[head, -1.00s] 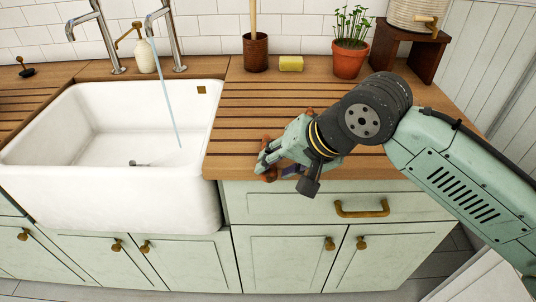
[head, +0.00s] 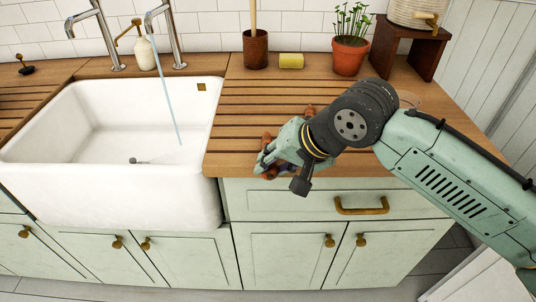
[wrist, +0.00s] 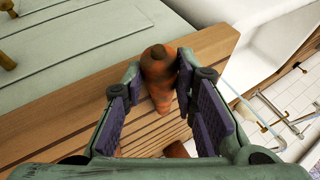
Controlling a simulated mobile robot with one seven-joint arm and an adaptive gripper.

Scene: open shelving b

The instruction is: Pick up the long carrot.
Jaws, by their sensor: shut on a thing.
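My gripper (head: 275,158) is at the front edge of the wooden counter, just right of the sink. In the wrist view, its two fingertips (wrist: 159,75) are closed against the sides of an orange-brown carrot (wrist: 158,65). The carrot's thick rounded end points up in that view, and its body narrows downward between the purple finger pads. In the head view, the carrot is mostly hidden by the fingers. I cannot tell whether it is clear of the counter.
The white sink (head: 110,205) with running water is at left. At the back of the slatted counter (head: 240,115) stand a brown cup (head: 255,50), a yellow sponge (head: 291,61), a potted plant (head: 349,57) and a wooden stand (head: 400,52). Drawers are below.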

